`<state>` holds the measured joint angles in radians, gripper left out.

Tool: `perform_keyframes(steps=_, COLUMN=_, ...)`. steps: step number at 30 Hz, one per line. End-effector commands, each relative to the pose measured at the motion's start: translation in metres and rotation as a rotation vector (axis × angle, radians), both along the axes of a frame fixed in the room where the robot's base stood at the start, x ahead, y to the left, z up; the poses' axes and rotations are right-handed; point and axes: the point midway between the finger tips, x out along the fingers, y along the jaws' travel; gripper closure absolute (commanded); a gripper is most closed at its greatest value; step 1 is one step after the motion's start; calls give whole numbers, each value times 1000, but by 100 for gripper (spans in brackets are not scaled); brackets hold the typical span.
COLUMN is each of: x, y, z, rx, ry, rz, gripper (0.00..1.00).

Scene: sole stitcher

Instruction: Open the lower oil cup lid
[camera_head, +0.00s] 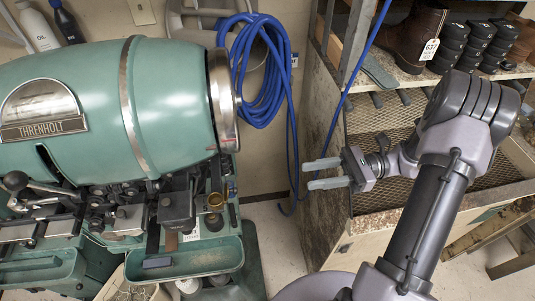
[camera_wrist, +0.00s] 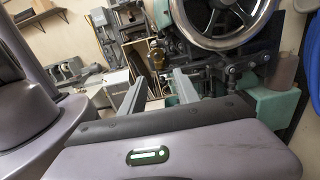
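A small brass oil cup (camera_head: 214,203) sits on the right end of the green stitcher (camera_head: 170,105), low down, beside the dark mechanism. A brass fitting that looks like this cup (camera_wrist: 157,57) shows in the wrist view, between and beyond my fingers. It is too small to tell whether its lid is open or shut. My gripper (camera_head: 308,174) is open and empty, its two grey fingers apart and pointing left toward the machine. It is well to the right of the cup and slightly higher in the picture. The gripper also shows in the wrist view (camera_wrist: 158,88).
A coiled blue hose (camera_head: 262,65) hangs on the wall behind the gripper, and its loose end drops to the floor. A wooden shelf unit (camera_head: 340,245) with mesh panels stands close behind my arm. A green tray (camera_head: 205,262) juts out below the cup. Floor shows between machine and shelf.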

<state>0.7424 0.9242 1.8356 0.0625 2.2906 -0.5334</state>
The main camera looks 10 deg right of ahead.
Motion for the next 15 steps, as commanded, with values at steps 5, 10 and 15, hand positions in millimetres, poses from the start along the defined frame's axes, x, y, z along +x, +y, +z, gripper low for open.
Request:
perform_keyframes(steps=5, x=1, y=46, z=-3, rx=0, ry=-1, rz=4, gripper=62)
perform_keyframes(steps=10, x=3, y=97, z=-2, rx=0, ry=-2, rz=3, gripper=62)
perform_keyframes(steps=15, x=4, y=139, z=-2, rx=-1, ry=-3, rz=2, gripper=62)
